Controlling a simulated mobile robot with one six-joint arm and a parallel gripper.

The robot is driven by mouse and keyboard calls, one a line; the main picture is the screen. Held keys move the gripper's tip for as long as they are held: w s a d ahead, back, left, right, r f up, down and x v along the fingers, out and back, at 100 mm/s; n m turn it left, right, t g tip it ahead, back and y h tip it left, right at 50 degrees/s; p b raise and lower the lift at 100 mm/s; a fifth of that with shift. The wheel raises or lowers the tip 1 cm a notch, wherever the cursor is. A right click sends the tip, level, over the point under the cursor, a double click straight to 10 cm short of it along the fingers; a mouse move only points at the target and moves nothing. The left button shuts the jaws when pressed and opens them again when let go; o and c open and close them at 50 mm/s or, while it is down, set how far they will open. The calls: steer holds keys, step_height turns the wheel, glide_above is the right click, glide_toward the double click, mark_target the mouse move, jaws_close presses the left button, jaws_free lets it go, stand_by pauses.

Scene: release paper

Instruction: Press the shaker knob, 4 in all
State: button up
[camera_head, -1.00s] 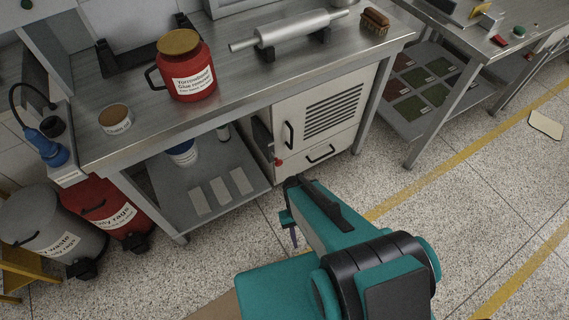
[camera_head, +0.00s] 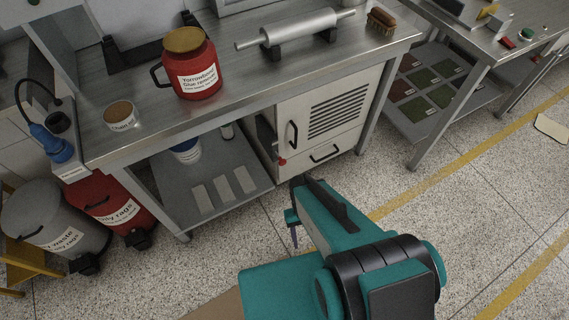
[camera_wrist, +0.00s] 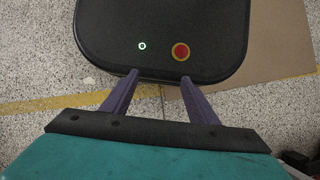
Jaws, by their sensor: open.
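My gripper (camera_wrist: 159,77) shows in the wrist view with its two purple fingers spread and nothing between them. In the head view my gripper (camera_head: 295,237) points down over the floor in front of the bench, partly hidden by my teal arm. I cannot make out for certain which thing is the shaker knob. A small red knob (camera_head: 282,161) sits on the vented grey cabinet (camera_head: 346,88) under the bench. A small green button-like thing (camera_head: 529,31) is on the right bench, too small to tell more. My gripper touches none of these.
The steel bench (camera_head: 246,72) holds a red jar (camera_head: 192,68), a small tub (camera_head: 121,116), a roller (camera_head: 299,28) and a brush (camera_head: 381,20). A grey bin (camera_head: 48,225) and a red bin (camera_head: 108,207) stand at left. The speckled floor (camera_head: 430,240) at right is largely clear.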

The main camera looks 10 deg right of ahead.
jaws_close()
stand_by(1.5)
